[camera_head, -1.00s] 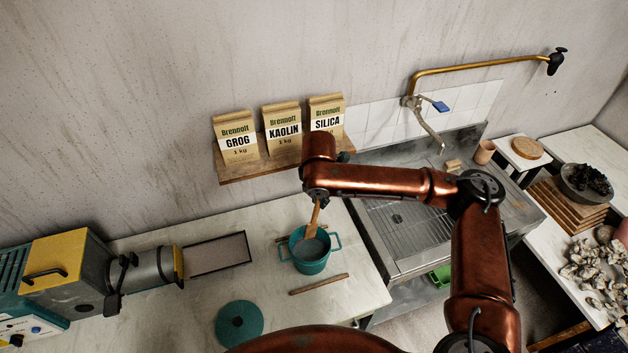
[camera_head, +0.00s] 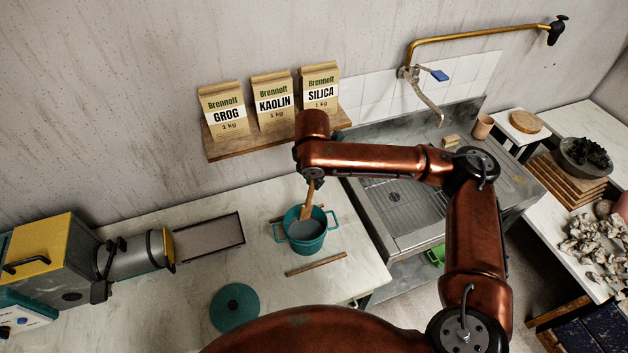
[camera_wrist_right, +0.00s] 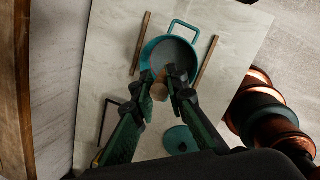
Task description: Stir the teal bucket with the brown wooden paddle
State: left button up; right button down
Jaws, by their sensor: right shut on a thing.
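The teal bucket (camera_head: 303,246) stands upright on the pale worktop, with a handle on each side and grey contents inside. The brown wooden paddle (camera_head: 307,206) slants down into the bucket, its lower end at the grey contents. My right gripper (camera_head: 313,183) is above the bucket, shut on the paddle's upper part. In the right wrist view the gripper's fingers (camera_wrist_right: 162,90) close around the paddle (camera_wrist_right: 159,91), with the bucket (camera_wrist_right: 148,50) beyond them. My left gripper is not in view.
A teal lid (camera_head: 234,308) lies in front of the bucket. A thin wooden stick (camera_head: 316,264) lies close to the bucket's front, another behind it. A machine with a metal barrel (camera_head: 135,253) stands left. A shelf with bags (camera_head: 273,104) is above; a steel sink (camera_head: 400,205) is right.

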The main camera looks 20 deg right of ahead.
jog(key=shift+f, duration=0.45)
jog(key=shift+s+x, duration=0.25)
jog(key=shift+x, duration=0.9)
jog(key=shift+a+f, duration=0.15)
jog(key=shift+f, duration=0.3)
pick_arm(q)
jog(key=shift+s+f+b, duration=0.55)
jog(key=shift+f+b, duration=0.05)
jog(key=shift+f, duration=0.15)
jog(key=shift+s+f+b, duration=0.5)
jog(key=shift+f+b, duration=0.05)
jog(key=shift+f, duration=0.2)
pick_arm(e)
jog(key=s+x, duration=0.2)
jog(key=x, duration=0.7)
jog(key=shift+a+f, duration=0.35)
jog(key=shift+f, duration=0.2)
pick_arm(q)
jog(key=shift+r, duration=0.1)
